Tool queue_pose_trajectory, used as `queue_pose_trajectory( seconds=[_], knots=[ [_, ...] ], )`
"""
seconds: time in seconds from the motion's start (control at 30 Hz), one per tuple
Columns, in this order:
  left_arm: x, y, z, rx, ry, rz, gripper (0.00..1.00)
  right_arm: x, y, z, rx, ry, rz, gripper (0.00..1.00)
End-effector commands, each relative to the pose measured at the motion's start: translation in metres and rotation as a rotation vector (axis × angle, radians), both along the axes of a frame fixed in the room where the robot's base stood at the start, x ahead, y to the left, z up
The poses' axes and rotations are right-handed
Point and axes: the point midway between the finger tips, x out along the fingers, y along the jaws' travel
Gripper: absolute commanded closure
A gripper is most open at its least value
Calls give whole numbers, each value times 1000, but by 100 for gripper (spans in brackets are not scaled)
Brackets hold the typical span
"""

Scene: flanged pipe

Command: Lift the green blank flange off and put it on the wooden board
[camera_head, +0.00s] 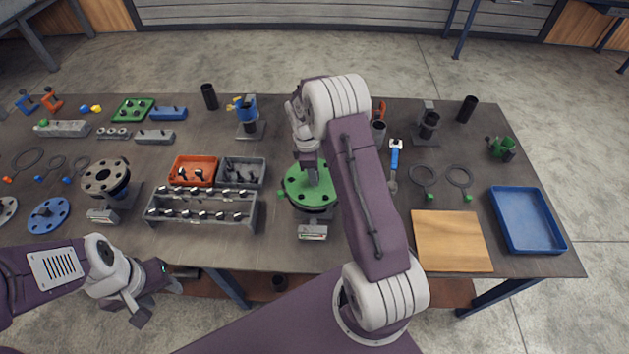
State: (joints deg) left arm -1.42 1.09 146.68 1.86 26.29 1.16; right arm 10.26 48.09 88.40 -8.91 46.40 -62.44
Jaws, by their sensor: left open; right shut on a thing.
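The green blank flange (299,190) is a round disc with dark bolt holes. It sits in the middle of the table, on or just above a pipe stand whose base plate (313,232) shows in front. My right gripper (312,176) is above the flange and shut on its centre; the arm hides part of the disc and the exact grip. I cannot tell whether the flange is touching the pipe below. The wooden board (450,241) lies bare at the front right. My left gripper (155,297) is open and empty, low in front of the table's left edge.
A blue tray (527,220) lies right of the board. Black rings (423,176) and a blue-handled wrench (395,158) lie behind the board. A grey bolt rack (202,209) and an orange bin (193,171) stand left of the flange. Another flanged pipe (104,177) stands further left.

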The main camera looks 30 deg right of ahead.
Motion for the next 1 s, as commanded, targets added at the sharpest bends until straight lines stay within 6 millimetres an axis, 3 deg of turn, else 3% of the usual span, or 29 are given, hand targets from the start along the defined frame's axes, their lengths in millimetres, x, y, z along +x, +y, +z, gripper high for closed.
queue_pose_trajectory(
  seconds=[0.83,1.0],
  knots=[
    [0,0,0,0,0,0,53,1,0,2,0,-4,0,100],
    [0,0,-4,0,0,0,53,2,0,11,-1,-5,0,100]
  ],
)
